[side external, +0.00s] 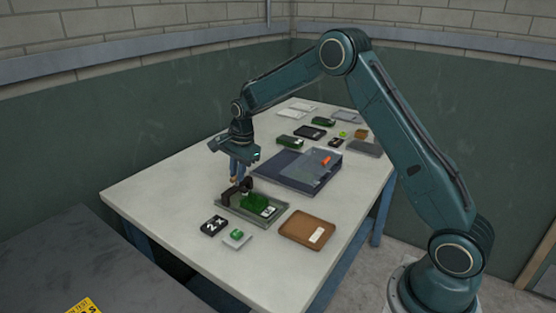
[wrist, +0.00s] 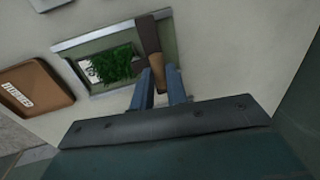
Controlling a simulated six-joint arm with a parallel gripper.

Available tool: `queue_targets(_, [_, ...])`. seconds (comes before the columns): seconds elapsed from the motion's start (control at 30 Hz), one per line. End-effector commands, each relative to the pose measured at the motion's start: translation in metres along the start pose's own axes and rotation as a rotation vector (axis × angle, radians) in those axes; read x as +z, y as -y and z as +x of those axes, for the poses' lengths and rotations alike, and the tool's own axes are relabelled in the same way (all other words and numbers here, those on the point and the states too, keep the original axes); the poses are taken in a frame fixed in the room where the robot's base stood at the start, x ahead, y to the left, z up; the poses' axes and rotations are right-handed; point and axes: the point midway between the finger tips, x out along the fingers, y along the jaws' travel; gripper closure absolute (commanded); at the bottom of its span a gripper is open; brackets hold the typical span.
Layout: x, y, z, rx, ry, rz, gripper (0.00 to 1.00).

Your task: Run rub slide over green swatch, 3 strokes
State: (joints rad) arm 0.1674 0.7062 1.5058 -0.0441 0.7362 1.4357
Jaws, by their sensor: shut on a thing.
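The green swatch (side external: 255,204) is a patch of turf lying in a shallow grey-green tray (side external: 277,222), with a white label beside it. In the wrist view the swatch (wrist: 113,65) fills the middle of the tray. My gripper (side external: 237,177) points down over the tray's left end. Its two blue fingers (wrist: 158,72) are shut on the tan grip of a dark brown piece, which looks like the rub slide (wrist: 146,37). The slide is at the tray's end, beside the turf. Whether it touches the tray floor, I cannot tell.
A brown tray (side external: 299,234) lies to the right. A black block marked 2X (side external: 214,225) and a small clear square with a green centre (side external: 237,237) lie in front. A dark blue case (side external: 273,172) is behind, with several small items farther back.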

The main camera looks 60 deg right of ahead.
Motion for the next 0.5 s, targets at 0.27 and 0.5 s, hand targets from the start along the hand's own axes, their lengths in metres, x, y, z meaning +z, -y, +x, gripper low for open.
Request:
queue_targets(0.27, [0.000, 0.025, 0.004, -0.005, -0.001, 0.002, 1.00])
queue_targets(0.5, [0.000, 0.029, 0.004, -0.011, -0.002, 0.001, 1.00])
